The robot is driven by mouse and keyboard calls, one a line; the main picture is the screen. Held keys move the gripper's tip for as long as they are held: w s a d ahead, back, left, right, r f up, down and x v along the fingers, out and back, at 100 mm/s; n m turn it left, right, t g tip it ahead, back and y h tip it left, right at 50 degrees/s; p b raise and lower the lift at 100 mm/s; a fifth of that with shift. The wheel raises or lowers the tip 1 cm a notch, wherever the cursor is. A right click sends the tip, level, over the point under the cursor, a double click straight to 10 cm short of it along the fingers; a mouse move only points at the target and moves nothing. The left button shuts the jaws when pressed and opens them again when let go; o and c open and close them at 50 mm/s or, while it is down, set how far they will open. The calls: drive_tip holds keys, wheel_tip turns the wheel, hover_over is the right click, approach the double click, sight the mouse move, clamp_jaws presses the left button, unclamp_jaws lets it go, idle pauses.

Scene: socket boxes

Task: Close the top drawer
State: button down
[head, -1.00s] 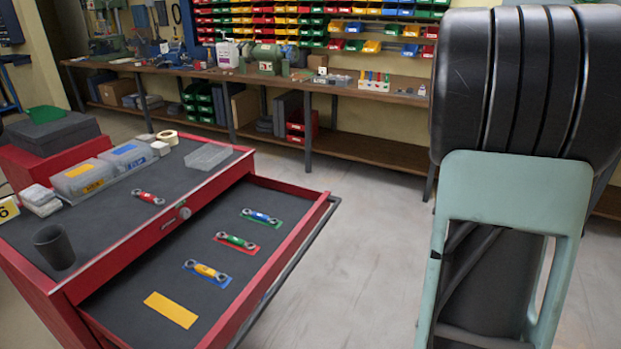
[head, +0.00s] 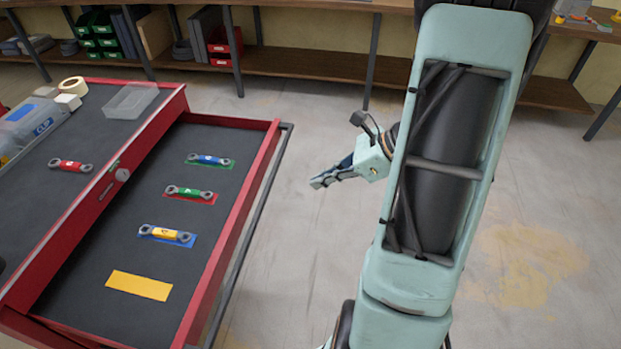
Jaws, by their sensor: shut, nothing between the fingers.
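The top drawer (head: 216,262) of the red cabinet (head: 25,270) is pulled far out. It holds a blue socket piece (head: 209,159) on a green label, a green one (head: 189,192) on a red label and a yellow one (head: 166,234) on a blue label. A bare yellow label (head: 139,286) lies nearest. My gripper (head: 315,183) is shut and empty, to the right of the drawer's front edge and apart from it, with its tips pointing left.
On the cabinet top lie a red socket piece (head: 71,165), a clear tray (head: 131,100) and a tape roll (head: 73,85). A workbench (head: 300,64) with shelves runs along the back. Open floor (head: 540,220) lies right of the drawer.

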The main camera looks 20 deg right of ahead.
drive_tip(key=w+a+r+b+x, duration=0.1)
drive_tip(key=r+x, duration=0.1)
drive_tip(key=x, duration=0.9)
drive_tip(key=shift+a, duration=0.25)
drive_tip(key=p, duration=0.2)
hover_over(167, 184)
drive_tip(key=shift+s+d+r, duration=0.15)
drive_tip(key=shift+s+d, duration=0.1)
drive_tip(key=shift+w+a+r, duration=0.1)
drive_tip(key=shift+w+a, duration=0.05)
drive_tip(key=shift+a, duration=0.05)
drive_tip(key=shift+r, duration=0.1)
